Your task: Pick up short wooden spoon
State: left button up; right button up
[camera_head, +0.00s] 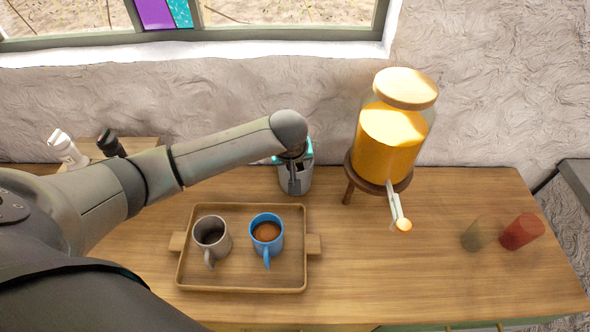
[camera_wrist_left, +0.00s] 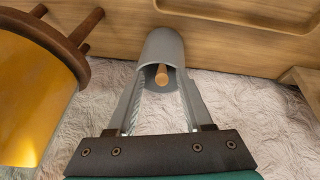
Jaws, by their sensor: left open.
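The short wooden spoon shows in the left wrist view as a round wooden handle end (camera_wrist_left: 161,76) sticking out of a grey cylindrical holder (camera_wrist_left: 165,46). The rest of the spoon is hidden inside the holder. The holder (camera_head: 303,184) stands at the back of the counter in the head view, partly covered by my left arm. My left gripper (camera_wrist_left: 161,92) is open, with one finger on each side of the handle end and nothing held. Whether the fingers touch the holder is unclear. My right gripper is in neither view.
A juice dispenser (camera_head: 388,140) on a wooden stand is right of the holder. A wooden tray (camera_head: 243,284) with a grey mug (camera_head: 212,238) and a blue mug (camera_head: 267,240) lies in front. The rough wall is close behind.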

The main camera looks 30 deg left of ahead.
pick_arm(q)
jog(key=shift+a+x, duration=0.2)
jog(key=shift+x, duration=2.15)
jog(key=shift+c, duration=0.4)
jog(key=shift+r, duration=0.1)
grip_shut()
